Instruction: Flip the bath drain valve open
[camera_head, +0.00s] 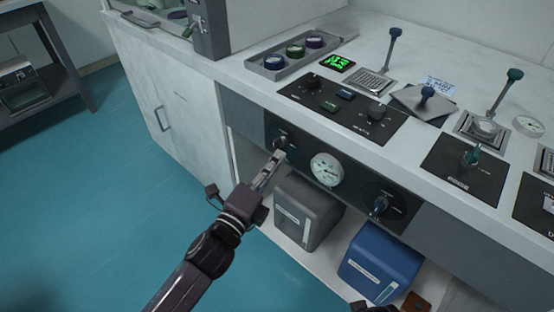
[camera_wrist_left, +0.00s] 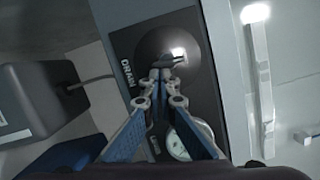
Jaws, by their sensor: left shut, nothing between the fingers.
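The drain valve (camera_head: 281,141) is a dark knob with a light lever on the left end of the dark front panel, below the countertop. In the left wrist view the valve (camera_wrist_left: 176,54) sits on a round dark disc beside the lettering "DRAIN". My left gripper (camera_head: 279,156) is shut with nothing between its fingers. Its tips reach up to the valve; in the left wrist view the closed fingertips (camera_wrist_left: 163,75) overlap the valve's lower edge, and I cannot tell whether they touch it. My right gripper is not clearly in view; only a dark part shows at the bottom edge.
A grey box (camera_head: 308,212) and a blue box (camera_head: 380,264) stand on the shelf below. The countertop (camera_head: 237,68) holds knobs and levers. Open floor lies left.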

